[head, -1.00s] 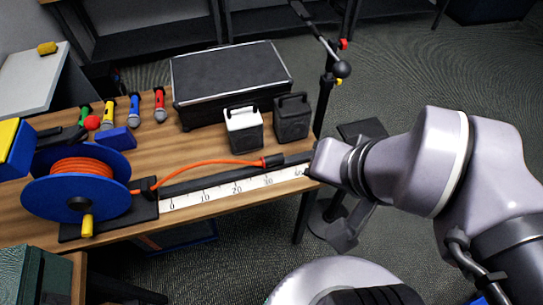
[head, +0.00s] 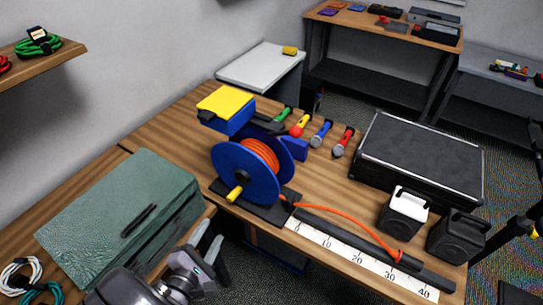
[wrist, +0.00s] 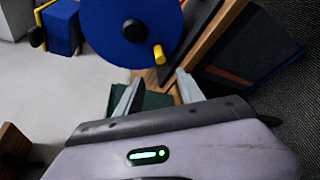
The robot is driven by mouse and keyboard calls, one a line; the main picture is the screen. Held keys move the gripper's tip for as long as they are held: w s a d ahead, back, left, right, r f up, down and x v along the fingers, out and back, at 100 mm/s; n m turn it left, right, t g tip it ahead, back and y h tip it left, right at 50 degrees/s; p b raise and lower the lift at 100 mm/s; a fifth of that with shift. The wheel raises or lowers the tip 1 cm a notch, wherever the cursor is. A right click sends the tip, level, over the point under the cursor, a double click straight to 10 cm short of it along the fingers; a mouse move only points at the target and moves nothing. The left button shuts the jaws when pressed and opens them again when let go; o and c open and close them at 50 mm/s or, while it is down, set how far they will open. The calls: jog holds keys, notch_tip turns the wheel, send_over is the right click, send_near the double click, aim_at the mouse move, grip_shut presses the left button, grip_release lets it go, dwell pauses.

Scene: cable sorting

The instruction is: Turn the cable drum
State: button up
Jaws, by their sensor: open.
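The cable drum (head: 232,178) has blue flanges and orange cable wound between them. It stands on a black base at the table's front edge, with a yellow crank knob (head: 235,193) on its near face. The drum (wrist: 122,28) fills the top of the wrist view, its yellow knob (wrist: 158,53) just beyond the fingers. The orange cable (head: 335,213) runs right from the drum along a black channel and ends near the 30 mark of the white ruler (head: 345,254). My gripper (head: 211,243) is open and empty, below and in front of the drum, apart from the knob.
A green case (head: 120,205) lies at the left, close to my arm. A yellow-topped blue block (head: 226,108) is behind the drum.

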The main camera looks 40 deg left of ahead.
aim_at(228, 203)
jog(key=shift+n, duration=0.3)
jog(key=b+x, duration=0.5)
jog(key=x, duration=1)
jog(key=shift+w+a+f, duration=0.15)
jog(key=shift+w+a, duration=0.3)
jog(key=shift+w, duration=0.2)
grip_shut()
